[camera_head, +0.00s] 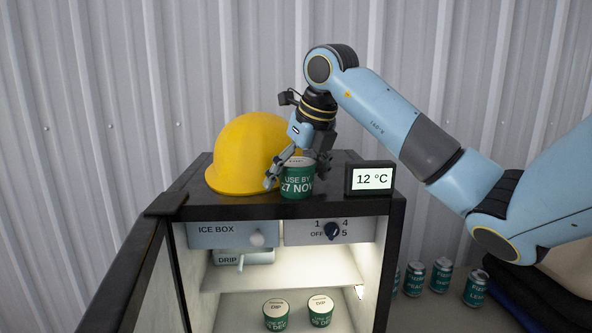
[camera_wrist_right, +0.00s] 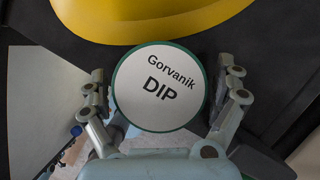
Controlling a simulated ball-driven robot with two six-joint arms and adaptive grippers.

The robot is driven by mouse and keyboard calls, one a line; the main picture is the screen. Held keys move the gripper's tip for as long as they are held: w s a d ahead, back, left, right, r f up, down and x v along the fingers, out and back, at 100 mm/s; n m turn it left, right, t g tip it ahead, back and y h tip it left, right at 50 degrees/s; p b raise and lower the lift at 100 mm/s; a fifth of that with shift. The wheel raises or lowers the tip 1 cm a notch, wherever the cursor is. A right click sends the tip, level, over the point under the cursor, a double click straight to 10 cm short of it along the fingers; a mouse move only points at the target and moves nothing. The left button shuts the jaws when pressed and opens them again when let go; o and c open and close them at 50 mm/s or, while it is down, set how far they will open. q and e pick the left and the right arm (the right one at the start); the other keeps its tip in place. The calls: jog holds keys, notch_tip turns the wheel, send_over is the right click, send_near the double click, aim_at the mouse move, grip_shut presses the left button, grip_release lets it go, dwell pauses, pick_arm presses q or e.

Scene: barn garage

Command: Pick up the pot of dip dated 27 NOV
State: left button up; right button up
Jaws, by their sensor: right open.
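The green pot of dip (camera_head: 297,184) reading "USE BY 27 NOV" stands upright on top of the small fridge, near its front edge. Its white lid reads "Gorvanik DIP" in the right wrist view (camera_wrist_right: 158,88). My right gripper (camera_head: 296,172) is open and comes down from above, with its fingers on either side of the pot. In the right wrist view the fingers (camera_wrist_right: 163,85) flank the lid, with a gap on the right; contact on the left is unclear. Two more dip pots, one on the left (camera_head: 276,314) and one on the right (camera_head: 320,310), stand inside the fridge; their dates are not readable.
A yellow hard hat (camera_head: 247,155) sits just behind and left of the pot. A display reading 12 °C (camera_head: 370,179) stands to its right. The fridge door (camera_head: 122,270) is open at the left. Several cans (camera_head: 441,275) stand at the right, beyond the fridge.

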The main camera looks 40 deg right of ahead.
jog(key=c, duration=1.4)
jog(key=shift+o, duration=0.2)
jog(key=shift+r, duration=0.1)
jog(key=shift+c, duration=0.6)
